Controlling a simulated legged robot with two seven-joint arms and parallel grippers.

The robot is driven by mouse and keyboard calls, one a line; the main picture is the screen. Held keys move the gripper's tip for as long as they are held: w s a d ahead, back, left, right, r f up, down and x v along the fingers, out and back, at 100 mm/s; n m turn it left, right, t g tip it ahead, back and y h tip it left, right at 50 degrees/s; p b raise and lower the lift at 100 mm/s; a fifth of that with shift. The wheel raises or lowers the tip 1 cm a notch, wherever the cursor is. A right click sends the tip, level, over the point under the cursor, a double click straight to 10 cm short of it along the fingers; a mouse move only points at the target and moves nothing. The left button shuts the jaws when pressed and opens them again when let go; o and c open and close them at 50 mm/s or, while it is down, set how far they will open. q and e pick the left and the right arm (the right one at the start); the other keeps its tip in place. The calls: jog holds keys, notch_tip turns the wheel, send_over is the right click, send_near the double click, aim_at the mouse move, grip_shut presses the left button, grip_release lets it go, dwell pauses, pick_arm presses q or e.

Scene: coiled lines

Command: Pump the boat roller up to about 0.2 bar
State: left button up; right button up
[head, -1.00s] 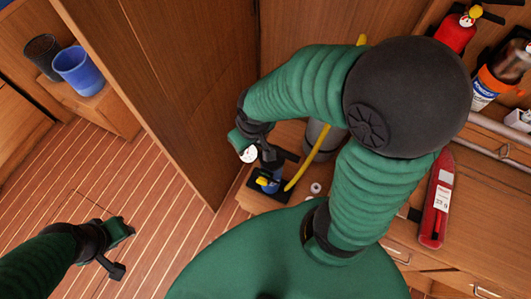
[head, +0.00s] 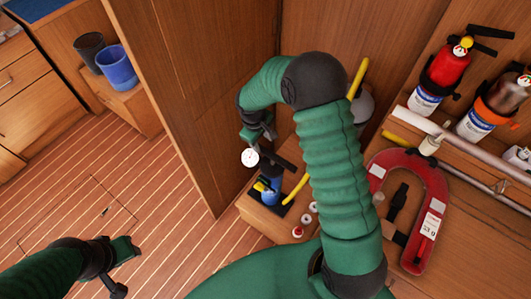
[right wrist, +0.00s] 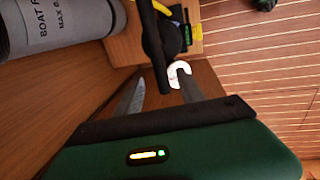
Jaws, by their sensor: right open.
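The pump (head: 270,190), with a blue body and black base, stands on a low wooden ledge. Its black handle (head: 284,162) is raised above it. A white round gauge (head: 250,157) shows beside the handle; its reading is too small to tell. My right gripper (head: 264,138) is open at the handle. In the right wrist view the black handle (right wrist: 153,35) reaches between the open fingers. The grey boat roller (right wrist: 60,25) lies at the upper left there; my arm mostly hides it in the head view (head: 362,108). My left gripper (head: 122,262) is over the floor, apart from everything.
A yellow hose (head: 296,188) rises beside the pump. A wooden panel (head: 195,90) stands left of it. A red horseshoe buoy (head: 433,215) and a fire extinguisher (head: 448,68) are at right. A blue bucket (head: 118,68) stands at upper left. The striped floor is clear.

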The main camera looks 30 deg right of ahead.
aim_at(266, 151)
jog(key=f, duration=0.3)
jog(key=d+f, duration=0.1)
jog(key=f, duration=0.2)
jog(key=d+f, duration=0.1)
jog(key=f, duration=0.3)
jog(key=shift+w+d, duration=0.2)
jog(key=shift+d, duration=0.05)
jog(key=shift+a, duration=0.15)
jog(key=shift+s+r, duration=0.1)
jog(key=shift+c, duration=0.9)
grip_shut()
